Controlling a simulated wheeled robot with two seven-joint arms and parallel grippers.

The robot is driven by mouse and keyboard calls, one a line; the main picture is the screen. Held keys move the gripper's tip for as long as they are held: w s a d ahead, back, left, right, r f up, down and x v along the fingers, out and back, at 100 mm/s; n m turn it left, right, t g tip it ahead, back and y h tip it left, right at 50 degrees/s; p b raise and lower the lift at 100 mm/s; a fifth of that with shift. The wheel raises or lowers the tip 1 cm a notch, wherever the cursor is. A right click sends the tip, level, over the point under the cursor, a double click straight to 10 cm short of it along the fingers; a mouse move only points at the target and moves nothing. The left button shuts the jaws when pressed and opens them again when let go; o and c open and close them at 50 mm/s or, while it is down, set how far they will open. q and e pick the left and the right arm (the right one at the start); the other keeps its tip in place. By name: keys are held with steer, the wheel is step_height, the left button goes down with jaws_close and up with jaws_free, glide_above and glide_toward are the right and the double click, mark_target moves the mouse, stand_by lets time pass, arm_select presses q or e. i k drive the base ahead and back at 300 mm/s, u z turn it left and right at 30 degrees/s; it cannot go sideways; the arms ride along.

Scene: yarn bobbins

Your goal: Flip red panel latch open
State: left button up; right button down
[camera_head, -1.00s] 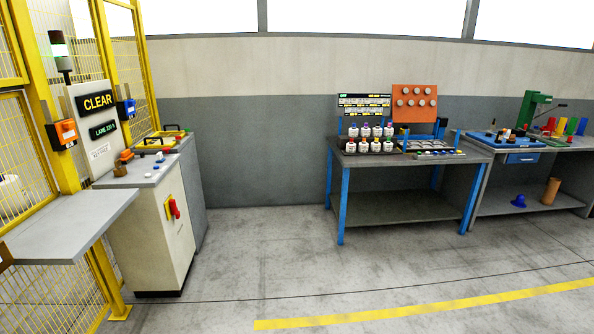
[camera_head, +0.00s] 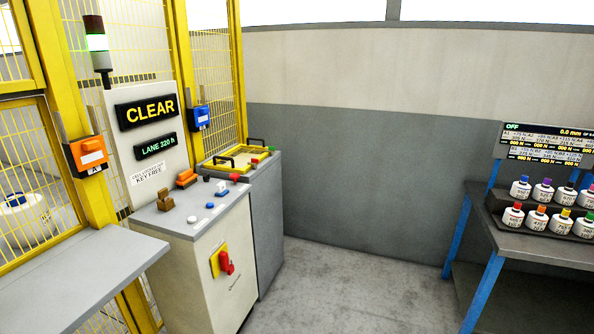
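The red panel latch (camera_head: 225,263) is a red rotary handle on a yellow backing plate (camera_head: 218,260). It is on the front face of the white control cabinet (camera_head: 201,293), left of the picture's middle. The handle looks tilted, but I cannot tell its exact position. Neither of my grippers shows in the head view.
A grey shelf (camera_head: 92,278) juts out at the lower left, before a yellow mesh fence (camera_head: 215,75). A grey cabinet (camera_head: 266,225) stands behind the white one. A workbench (camera_head: 545,247) with bobbins (camera_head: 513,215) stands at right. Floor between (camera_head: 350,300) is clear.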

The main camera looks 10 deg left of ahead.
mark_target(254, 161)
steer(key=u, duration=0.3)
steer(key=i, duration=1)
steer(key=z, duration=0.5)
steer(key=i, duration=2.05)
steer(key=u, duration=0.7)
